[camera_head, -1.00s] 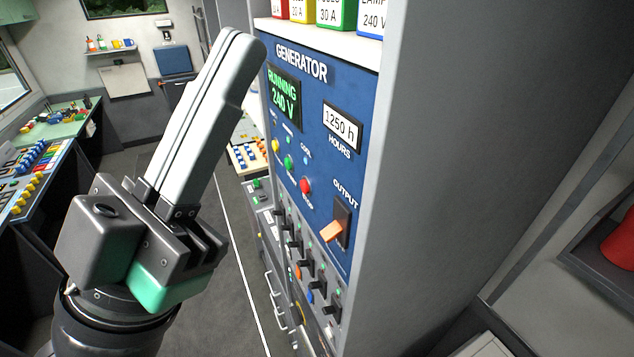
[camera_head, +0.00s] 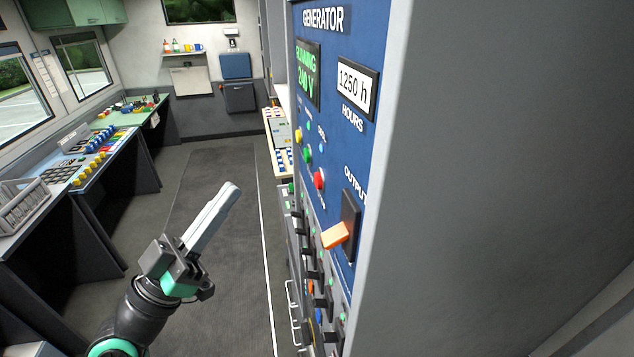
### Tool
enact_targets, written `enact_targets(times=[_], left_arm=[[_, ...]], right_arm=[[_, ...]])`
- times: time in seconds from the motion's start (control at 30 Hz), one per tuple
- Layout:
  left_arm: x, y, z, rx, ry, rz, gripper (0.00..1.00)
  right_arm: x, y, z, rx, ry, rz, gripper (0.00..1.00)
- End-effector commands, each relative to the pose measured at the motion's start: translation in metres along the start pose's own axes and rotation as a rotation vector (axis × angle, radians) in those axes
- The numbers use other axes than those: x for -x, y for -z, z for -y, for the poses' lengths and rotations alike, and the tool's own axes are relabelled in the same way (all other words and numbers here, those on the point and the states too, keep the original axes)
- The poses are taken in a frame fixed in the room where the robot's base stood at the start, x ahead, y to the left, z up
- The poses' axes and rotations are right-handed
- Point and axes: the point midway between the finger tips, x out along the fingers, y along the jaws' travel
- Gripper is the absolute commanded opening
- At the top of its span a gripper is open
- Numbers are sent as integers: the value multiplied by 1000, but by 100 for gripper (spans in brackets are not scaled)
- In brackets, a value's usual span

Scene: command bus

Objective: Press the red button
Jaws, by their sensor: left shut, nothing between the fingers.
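The red button (camera_head: 319,179) is a round knob on the blue generator panel (camera_head: 343,105), to the right of a green and a yellow button. My left gripper (camera_head: 232,187) is shut and empty. It is left of the panel, above the grey floor, with its white fingers together and pointing up and to the right. It is clearly apart from the red button in the picture. My right gripper is not in view.
An orange output switch (camera_head: 335,236) sticks out below and right of the red button. A breaker panel is under it. The grey cabinet side (camera_head: 480,180) fills the right. Desks (camera_head: 120,165) stand at the left; the floor (camera_head: 215,165) between is clear.

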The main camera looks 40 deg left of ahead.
Motion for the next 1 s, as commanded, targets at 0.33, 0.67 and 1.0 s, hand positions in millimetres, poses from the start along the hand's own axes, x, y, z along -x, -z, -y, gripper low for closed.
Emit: enact_targets(times=[0.33, 0.67, 1.0], left_arm=[[-12, -6, -8, 5, -3, 1, 0], [-45, -29, -33, 3, -4, 1, 0], [-62, -44, -45, 1, -2, -1, 0]], right_arm=[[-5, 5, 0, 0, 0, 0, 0], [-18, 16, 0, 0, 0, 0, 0], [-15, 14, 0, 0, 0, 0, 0]])
